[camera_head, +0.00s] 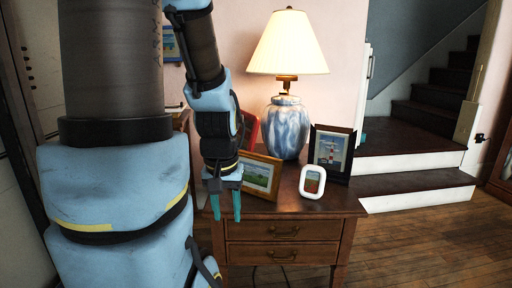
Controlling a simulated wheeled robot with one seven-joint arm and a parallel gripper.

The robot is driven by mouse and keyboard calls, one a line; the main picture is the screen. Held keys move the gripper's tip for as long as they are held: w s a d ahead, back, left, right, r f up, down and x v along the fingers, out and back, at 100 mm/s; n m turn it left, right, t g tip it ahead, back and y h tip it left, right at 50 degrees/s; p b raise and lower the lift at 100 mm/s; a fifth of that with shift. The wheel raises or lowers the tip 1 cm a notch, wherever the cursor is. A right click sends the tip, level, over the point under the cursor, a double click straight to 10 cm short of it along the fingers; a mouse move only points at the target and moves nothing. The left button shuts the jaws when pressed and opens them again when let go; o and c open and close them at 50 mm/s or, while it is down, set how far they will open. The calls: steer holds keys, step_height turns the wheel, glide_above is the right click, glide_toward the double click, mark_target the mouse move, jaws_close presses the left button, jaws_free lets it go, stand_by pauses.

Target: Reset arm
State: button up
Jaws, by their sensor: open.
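My gripper (226,206) hangs at the end of my blue and black arm, left of the picture's middle. Its two teal fingers point down and stand apart, with nothing between them. It is in front of the left front part of a wooden side table (335,202), and it overlaps the left end of a wood-framed picture (261,174) in the view. How far the fingers are from the table cannot be told.
On the table stand a blue and white lamp (286,128), a dark-framed lighthouse picture (331,150), a small white-framed picture (312,182) and a partly hidden red item (249,131). Dark stairs (420,112) rise at the right. Wooden floor (420,240) is clear at the lower right.

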step_height(320, 180, up, 24)
steer(key=p, duration=2.1)
steer(key=shift+f, duration=0.25)
